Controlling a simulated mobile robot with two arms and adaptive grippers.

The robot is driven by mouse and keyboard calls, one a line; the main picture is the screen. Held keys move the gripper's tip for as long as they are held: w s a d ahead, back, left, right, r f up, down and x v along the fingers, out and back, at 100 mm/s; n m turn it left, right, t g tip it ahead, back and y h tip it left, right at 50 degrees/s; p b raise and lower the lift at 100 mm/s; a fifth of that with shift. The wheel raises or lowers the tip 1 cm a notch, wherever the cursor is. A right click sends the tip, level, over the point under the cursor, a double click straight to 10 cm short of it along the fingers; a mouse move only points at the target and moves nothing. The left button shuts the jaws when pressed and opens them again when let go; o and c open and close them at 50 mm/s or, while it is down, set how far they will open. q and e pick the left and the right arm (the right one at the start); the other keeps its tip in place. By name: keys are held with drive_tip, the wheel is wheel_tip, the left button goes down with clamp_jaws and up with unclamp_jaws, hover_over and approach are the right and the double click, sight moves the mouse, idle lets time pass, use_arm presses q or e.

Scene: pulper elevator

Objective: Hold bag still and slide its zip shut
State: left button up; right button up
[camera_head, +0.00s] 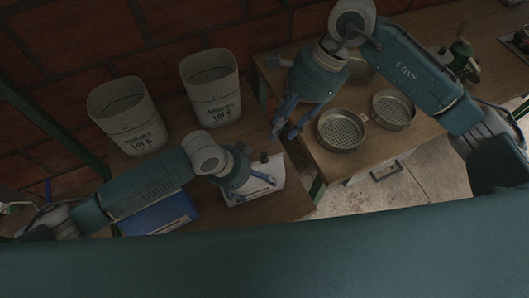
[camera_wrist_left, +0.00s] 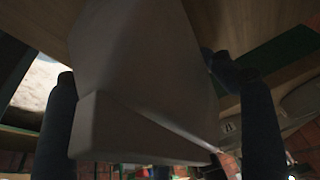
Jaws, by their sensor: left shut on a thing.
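The pale bag (camera_head: 260,190) is near the front right of the left-hand table, partly hidden under my left gripper. My left gripper (camera_head: 256,188) is shut on the bag, which also fills the middle of the left wrist view (camera_wrist_left: 140,70) between the two fingers (camera_wrist_left: 160,130). My right gripper (camera_head: 284,134) hangs above and behind the bag, near the gap between the tables. Its fingers are apart with nothing seen between them. It does not touch the bag in the head view. The zip and its slider cannot be made out.
Two white lot-labelled bins (camera_head: 128,116) (camera_head: 211,88) stand behind the bag by the brick wall. A blue flat box (camera_head: 158,217) lies to the left, under my left arm. Round sieves (camera_head: 341,131) (camera_head: 393,110) are on the right table (camera_head: 375,150).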

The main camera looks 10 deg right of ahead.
sight(264, 154)
drive_tip(key=x, duration=1)
drive_tip(key=shift+a+f, duration=0.15)
drive_tip(key=shift+f, duration=0.15)
drive_tip(key=shift+w, duration=0.1)
clamp_jaws()
